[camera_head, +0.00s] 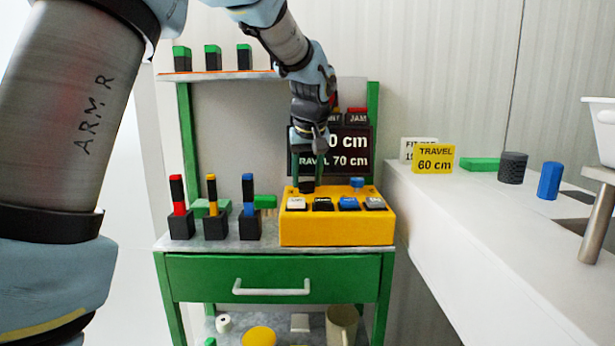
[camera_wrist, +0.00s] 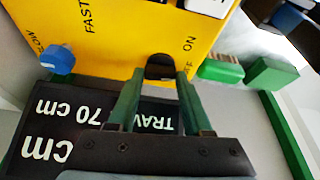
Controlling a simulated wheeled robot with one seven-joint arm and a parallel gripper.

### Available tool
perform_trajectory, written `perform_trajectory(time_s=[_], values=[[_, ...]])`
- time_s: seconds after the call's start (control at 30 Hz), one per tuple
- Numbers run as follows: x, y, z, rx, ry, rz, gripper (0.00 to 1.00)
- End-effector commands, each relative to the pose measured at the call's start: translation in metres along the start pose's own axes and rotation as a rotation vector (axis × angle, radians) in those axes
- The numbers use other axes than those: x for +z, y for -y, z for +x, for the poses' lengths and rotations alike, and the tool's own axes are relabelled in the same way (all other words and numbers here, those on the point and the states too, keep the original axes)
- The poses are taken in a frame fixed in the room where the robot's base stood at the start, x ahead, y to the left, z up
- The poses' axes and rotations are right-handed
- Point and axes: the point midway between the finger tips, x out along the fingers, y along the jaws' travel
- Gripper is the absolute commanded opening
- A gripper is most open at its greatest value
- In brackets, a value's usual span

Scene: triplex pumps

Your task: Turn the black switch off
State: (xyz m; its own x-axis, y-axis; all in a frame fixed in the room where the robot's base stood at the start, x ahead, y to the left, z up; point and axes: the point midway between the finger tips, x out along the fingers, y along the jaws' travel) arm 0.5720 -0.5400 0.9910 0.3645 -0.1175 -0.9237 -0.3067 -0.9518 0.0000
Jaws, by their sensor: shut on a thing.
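The yellow control box (camera_head: 335,231) stands on the green bench. The black switch (camera_head: 307,187) is a small knob on top of its back left part; in the wrist view the black switch (camera_wrist: 160,66) sits between printed "ON" and a partly hidden label ending in "F". My gripper (camera_head: 307,180) reaches down from above with green fingers. In the wrist view my gripper (camera_wrist: 159,74) has one finger on each side of the black switch and is shut on it. Which label the switch points to cannot be told.
A blue knob (camera_head: 357,182) sits right of the switch, and labelled buttons (camera_head: 322,204) line the box's front. A dark "70 cm" sign (camera_head: 350,160) stands close behind. Levers in black blocks (camera_head: 212,225) stand left. A white counter (camera_head: 470,215) is at right.

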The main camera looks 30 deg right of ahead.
Motion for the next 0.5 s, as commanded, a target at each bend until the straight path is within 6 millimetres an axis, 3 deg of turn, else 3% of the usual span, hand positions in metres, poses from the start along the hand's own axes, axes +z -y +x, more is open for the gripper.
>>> perform_trajectory(time_s=[0.5], values=[[-0.0003, 0.0005, -0.0006, 0.054, 0.000, 0.128, 0.00]])
